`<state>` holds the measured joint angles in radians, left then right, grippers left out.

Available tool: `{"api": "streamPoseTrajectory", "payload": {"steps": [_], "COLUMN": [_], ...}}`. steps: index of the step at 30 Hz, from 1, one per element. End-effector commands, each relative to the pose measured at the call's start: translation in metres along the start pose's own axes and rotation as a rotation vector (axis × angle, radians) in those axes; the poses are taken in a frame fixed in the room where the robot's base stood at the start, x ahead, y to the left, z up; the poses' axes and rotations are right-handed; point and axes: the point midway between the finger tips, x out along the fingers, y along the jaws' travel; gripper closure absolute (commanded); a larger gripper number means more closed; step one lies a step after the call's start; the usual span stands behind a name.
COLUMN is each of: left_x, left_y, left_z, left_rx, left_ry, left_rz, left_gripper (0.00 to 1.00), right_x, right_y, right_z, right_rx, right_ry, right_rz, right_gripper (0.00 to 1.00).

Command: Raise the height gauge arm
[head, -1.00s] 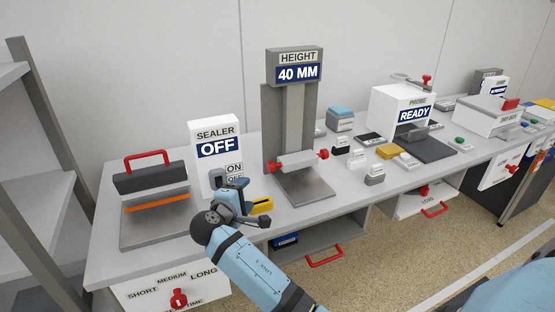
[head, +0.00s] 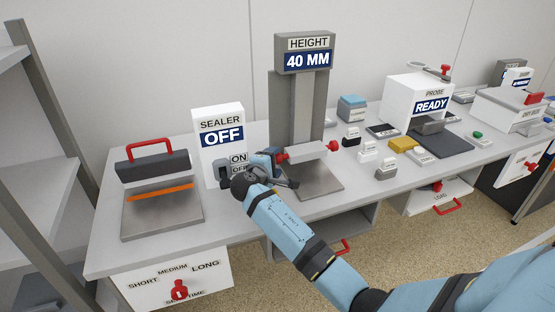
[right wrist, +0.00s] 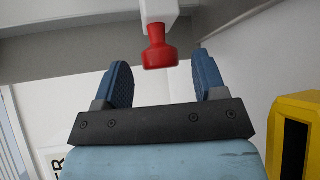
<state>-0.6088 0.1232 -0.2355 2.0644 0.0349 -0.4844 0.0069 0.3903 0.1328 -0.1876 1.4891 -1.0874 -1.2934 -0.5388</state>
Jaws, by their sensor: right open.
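The height gauge (head: 302,105) stands on the bench as a grey column with a sign reading 40 MM. Its arm (head: 308,151) is a light bar low on the column, above the grey base plate, with a red knob at each end. The right knob (head: 333,145) is clear. My right gripper (head: 271,163) is open beside the left knob (head: 283,158). In the right wrist view the red knob (right wrist: 158,52) shows between and just beyond the two spread blue fingers (right wrist: 161,78); I see no contact. My left gripper is not in view.
The sealer box (head: 219,135) reads OFF, left of my gripper, with a red-handled press (head: 150,160) farther left. Small blocks (head: 366,152) and a probe station (head: 413,100) stand to the right. A yellow object (right wrist: 290,130) is close at right in the wrist view.

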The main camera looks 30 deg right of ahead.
Motion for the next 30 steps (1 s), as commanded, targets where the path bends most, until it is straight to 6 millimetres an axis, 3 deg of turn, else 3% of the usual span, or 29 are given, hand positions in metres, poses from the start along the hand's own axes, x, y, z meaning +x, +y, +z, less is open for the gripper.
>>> {"api": "streamPoseTrajectory", "payload": {"steps": [6,17,25,30], "left_x": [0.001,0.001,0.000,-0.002], "left_y": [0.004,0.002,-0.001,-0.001], "left_z": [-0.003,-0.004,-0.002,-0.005], "left_rx": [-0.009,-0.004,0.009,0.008], "left_ry": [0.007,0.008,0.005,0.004], "left_rz": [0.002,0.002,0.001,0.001], "left_gripper": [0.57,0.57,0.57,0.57], "right_x": [0.024,0.029,0.028,0.027], "right_y": [0.000,0.000,0.000,0.004], "right_z": [0.000,0.000,0.000,0.001], "right_rx": [-0.001,0.000,0.000,0.000], "right_ry": [0.000,0.001,0.001,0.001], "right_rz": [0.001,0.000,0.000,0.000], "right_gripper": [0.35,0.35,0.97,1.00]}}
